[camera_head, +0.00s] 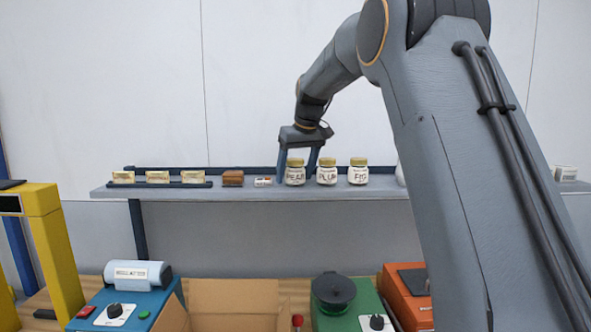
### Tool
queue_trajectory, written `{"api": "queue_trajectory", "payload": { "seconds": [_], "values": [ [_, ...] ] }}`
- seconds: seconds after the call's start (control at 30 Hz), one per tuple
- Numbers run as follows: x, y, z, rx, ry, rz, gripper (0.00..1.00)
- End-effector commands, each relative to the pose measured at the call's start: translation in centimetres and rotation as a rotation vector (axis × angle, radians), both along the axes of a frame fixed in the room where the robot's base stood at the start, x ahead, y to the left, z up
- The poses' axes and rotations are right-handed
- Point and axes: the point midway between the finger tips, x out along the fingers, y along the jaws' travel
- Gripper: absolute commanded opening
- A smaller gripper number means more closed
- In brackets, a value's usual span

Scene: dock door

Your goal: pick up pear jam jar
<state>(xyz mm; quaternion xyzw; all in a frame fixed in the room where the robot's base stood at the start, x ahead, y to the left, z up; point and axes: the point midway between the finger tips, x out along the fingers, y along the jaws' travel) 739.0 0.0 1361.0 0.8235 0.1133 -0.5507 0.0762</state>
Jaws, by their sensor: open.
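The pear jam jar (295,173) stands upright on the grey shelf (240,194), a white jar with a gold lid and a dark label. My gripper (297,158) is open over the pear jar, pointing down. One finger shows at the jar's left and the other at its right, behind the gap to the plum jar. The finger ends are partly hidden by the jars, so I cannot tell whether they touch it. The plum jar (327,173) and the fig jar (359,174) stand in a row to the right.
Left of the jars are a small white item (263,182), a brown box (233,178) and a dark tray (160,185) with several cartons. Below are an open cardboard box (235,298), a blue machine (128,305) and a green machine (350,306). A yellow post (55,255) stands left.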

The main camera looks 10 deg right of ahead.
Motion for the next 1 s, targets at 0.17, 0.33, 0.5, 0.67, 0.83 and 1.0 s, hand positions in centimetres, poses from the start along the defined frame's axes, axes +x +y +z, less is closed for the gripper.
{"api": "queue_trajectory", "payload": {
  "seconds": [0.17, 0.33, 0.5, 0.67, 0.83, 1.0],
  "values": [
    [0.0, 0.0, 0.0, 0.000, -0.001, 0.000, 0.68],
    [0.0, 0.0, 0.0, 0.000, -0.001, 0.001, 0.43],
    [0.0, 0.0, 0.0, 0.000, -0.001, 0.001, 0.15],
    [0.0, 0.0, 0.1, -0.001, -0.002, 0.001, 0.15],
    [0.1, 0.0, 0.5, 0.000, -0.004, 0.001, 0.15],
    [0.2, 0.0, 2.3, -0.001, -0.007, 0.001, 0.15]
  ]
}}
